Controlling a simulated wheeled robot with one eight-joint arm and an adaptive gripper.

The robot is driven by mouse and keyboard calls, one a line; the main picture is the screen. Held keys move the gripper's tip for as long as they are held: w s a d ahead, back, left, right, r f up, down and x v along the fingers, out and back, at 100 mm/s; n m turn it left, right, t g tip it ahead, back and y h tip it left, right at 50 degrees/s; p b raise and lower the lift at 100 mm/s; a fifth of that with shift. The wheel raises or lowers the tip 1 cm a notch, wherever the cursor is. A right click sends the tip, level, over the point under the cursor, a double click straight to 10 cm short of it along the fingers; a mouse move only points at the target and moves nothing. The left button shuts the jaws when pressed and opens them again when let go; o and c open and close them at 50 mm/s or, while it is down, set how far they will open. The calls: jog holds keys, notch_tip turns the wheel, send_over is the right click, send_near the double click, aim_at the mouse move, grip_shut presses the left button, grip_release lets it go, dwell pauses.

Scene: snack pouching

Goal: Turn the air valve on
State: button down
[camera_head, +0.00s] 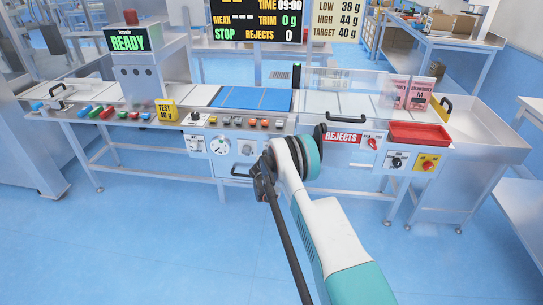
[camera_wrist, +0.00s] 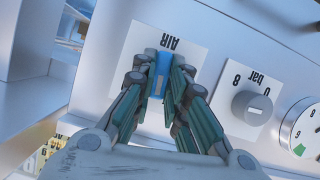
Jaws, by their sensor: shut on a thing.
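The air valve has a blue handle (camera_wrist: 161,66) on a white plate marked AIR (camera_wrist: 138,45), which reads upside down in the wrist view. My gripper (camera_wrist: 160,78) is shut on the handle, with a finger on each side of it. The handle lies roughly upright in that picture, with its end toward the AIR lettering. In the head view my gripper (camera_head: 264,172) is at the front panel below the conveyor, and my arm hides the valve there.
A grey pressure knob marked bar (camera_wrist: 253,108) and a round gauge (camera_wrist: 305,130) sit beside the valve. In the head view a row of buttons (camera_head: 240,122) runs above.

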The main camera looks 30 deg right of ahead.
jog(key=m+t+y, duration=0.1)
jog(key=m, duration=0.1)
jog(key=m+t+y, duration=0.1)
jog(key=m, duration=0.1)
jog(key=m+t+y, duration=0.1)
jog(key=m, duration=0.2)
jog(key=shift+s+d+f+y, duration=0.1)
jog(key=shift+s+d+y, duration=0.05)
jog(key=shift+d+y, duration=0.15)
jog(key=shift+t, duration=0.3)
dwell(0.4)
jog(key=c, duration=1.6)
grip_release()
jog(key=v, duration=1.2)
